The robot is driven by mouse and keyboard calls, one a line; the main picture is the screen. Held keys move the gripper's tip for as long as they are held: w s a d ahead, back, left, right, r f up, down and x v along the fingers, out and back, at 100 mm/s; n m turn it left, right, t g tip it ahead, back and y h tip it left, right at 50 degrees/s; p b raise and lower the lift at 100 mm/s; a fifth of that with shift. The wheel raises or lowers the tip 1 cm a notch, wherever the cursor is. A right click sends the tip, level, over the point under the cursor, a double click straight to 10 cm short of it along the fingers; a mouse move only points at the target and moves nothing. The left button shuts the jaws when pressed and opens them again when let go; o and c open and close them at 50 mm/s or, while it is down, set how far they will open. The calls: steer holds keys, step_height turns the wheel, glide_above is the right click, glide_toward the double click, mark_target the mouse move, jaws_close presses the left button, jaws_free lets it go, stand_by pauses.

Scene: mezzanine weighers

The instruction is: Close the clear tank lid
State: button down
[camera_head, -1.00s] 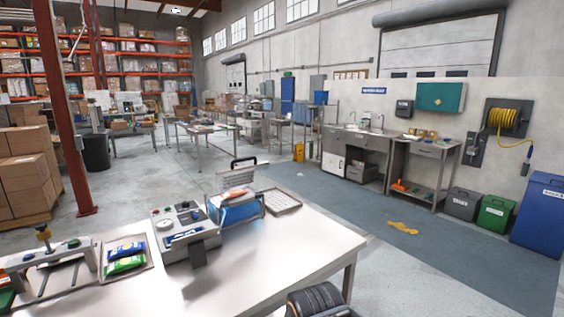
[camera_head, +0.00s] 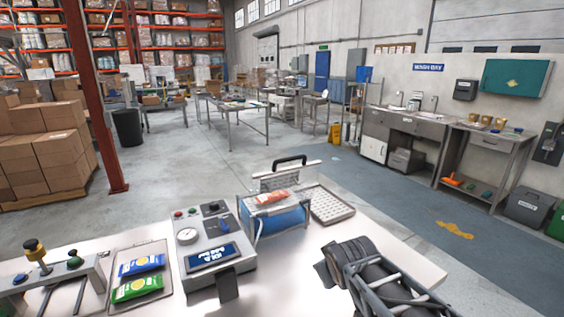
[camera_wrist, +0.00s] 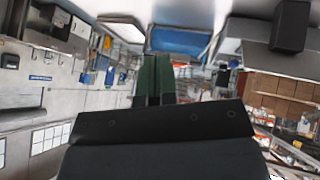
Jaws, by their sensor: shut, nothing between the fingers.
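The clear tank (camera_head: 281,222) stands on the near table with blue contents and a packet lying on top. Its lid (camera_head: 283,179) stands raised at the tank's back, with a black handle (camera_head: 290,162) uppermost. In the wrist view, the tank (camera_wrist: 180,42) shows beyond my gripper (camera_wrist: 154,62), whose two dark green fingers are together and empty. The lid cannot be made out clearly there. In the head view, my arm is at the lower right, to the right of and in front of the tank, apart from it; the fingertips are not clear.
A control box with a gauge (camera_head: 213,255) stands just left of the tank. A perforated tray (camera_head: 331,205) lies to its right. Blue and green packets lie in a tray (camera_head: 122,262) farther left. The table (camera_head: 405,257) has bare room at the right.

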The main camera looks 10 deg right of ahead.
steer(key=w+d+r+n+t, duration=0.1)
steer(key=w+r+n+t, duration=0.6)
steer(key=w, duration=0.5)
steer(key=n+t+y, duration=0.2)
steer(key=n+y, duration=0.5)
steer(key=n, duration=0.4)
glide_toward(280, 162)
steer(key=p+x, duration=0.5)
steer(key=x, duration=0.2)
steer(key=shift+w+f, duration=0.1)
steer(key=shift+w, duration=0.25)
